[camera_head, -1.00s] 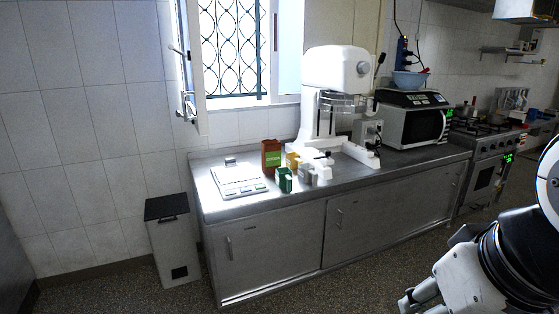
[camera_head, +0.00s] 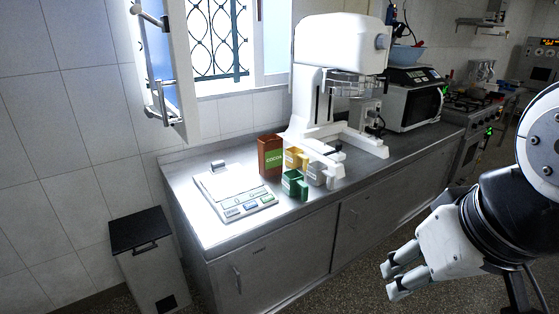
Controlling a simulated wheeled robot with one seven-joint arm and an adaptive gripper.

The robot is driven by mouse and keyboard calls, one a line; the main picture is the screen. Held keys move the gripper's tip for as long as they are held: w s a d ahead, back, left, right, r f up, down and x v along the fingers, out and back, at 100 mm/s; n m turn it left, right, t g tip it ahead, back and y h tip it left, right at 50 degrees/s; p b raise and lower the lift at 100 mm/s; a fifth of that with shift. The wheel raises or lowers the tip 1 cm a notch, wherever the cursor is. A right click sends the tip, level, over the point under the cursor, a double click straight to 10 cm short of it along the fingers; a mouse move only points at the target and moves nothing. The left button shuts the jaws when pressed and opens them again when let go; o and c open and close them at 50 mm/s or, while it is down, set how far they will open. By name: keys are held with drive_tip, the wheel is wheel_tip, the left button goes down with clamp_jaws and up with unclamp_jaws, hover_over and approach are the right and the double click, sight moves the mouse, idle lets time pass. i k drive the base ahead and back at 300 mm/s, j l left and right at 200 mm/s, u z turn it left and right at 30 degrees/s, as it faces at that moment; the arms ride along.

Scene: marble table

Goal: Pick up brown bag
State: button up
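The brown bag (camera_head: 270,150), with a green label reading "COCOA", stands upright on the steel counter (camera_head: 215,240). It is between the white scale and the mixer. My gripper (camera_head: 391,279) is at the lower right, in front of the counter and well apart from the bag. Its two fingers point left with a gap between them, and nothing shows between them.
A white scale (camera_head: 236,193) lies left of the bag. Green (camera_head: 294,184), yellow (camera_head: 296,157) and grey (camera_head: 318,173) cups stand close at its right. A white mixer (camera_head: 340,50) is behind them. A bin (camera_head: 145,250) stands left of the counter.

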sight(270, 147)
drive_tip(key=i+j+z, duration=0.1)
drive_tip(key=j, duration=0.2)
drive_tip(key=i+j+z, duration=0.1)
drive_tip(key=j, duration=0.25)
drive_tip(key=i+j+z, duration=0.1)
drive_tip(key=j, duration=0.25)
drive_tip(key=i+j+z, duration=0.1)
drive_tip(key=j, duration=0.25)
drive_tip(key=i+j+z, duration=0.1)
drive_tip(key=j, duration=0.3)
drive_tip(key=i+l, duration=0.05)
drive_tip(key=i, duration=0.05)
